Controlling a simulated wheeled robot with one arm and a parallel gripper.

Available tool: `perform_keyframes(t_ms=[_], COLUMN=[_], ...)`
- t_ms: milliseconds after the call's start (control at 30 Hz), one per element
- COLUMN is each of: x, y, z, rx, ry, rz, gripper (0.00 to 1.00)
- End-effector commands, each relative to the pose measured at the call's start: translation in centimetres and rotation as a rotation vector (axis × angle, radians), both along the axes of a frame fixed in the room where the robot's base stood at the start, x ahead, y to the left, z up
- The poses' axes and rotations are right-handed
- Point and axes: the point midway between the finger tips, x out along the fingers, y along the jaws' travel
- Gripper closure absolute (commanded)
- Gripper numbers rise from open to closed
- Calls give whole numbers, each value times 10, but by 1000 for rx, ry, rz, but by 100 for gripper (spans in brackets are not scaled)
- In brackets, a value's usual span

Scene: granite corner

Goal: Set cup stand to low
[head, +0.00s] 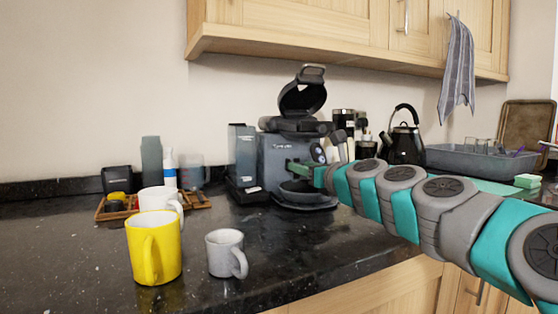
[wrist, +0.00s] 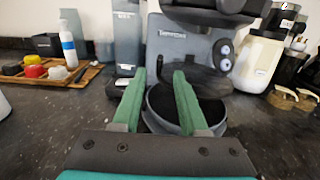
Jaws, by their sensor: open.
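The coffee machine (head: 283,152) stands on the dark counter with its top lid (head: 303,97) raised. Its cup stand (wrist: 165,104) is the round dark part low at the machine's front, seen in the wrist view behind and between my fingers. My gripper (wrist: 161,76) is open, with two green fingers pointing at the machine's front. In the head view my gripper (head: 301,167) reaches the machine front from the right, just above the stand. I cannot tell whether a finger touches the stand. The fingers and palm hide part of it.
A yellow mug (head: 140,255), a white mug (head: 156,199) and a grey mug (head: 223,258) stand at the front left. A wooden tray (head: 198,201) with small items lies behind.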

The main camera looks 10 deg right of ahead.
Motion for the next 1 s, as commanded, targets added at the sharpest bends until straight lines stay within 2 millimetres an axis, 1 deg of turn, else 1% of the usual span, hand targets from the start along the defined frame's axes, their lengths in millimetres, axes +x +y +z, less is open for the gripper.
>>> perform_keyframes(t_ms=[133,233,500,700,833,1000], x=[3,11,47,67,73,75], y=[1,4,16,21,24,25], z=[0,0,-1,0,-1,0], rx=[0,1,-1,0,0,0], ry=[0,1,2,0,1,1], rz=[0,2,1,-1,0,0], gripper=[57,57,57,57,57,57])
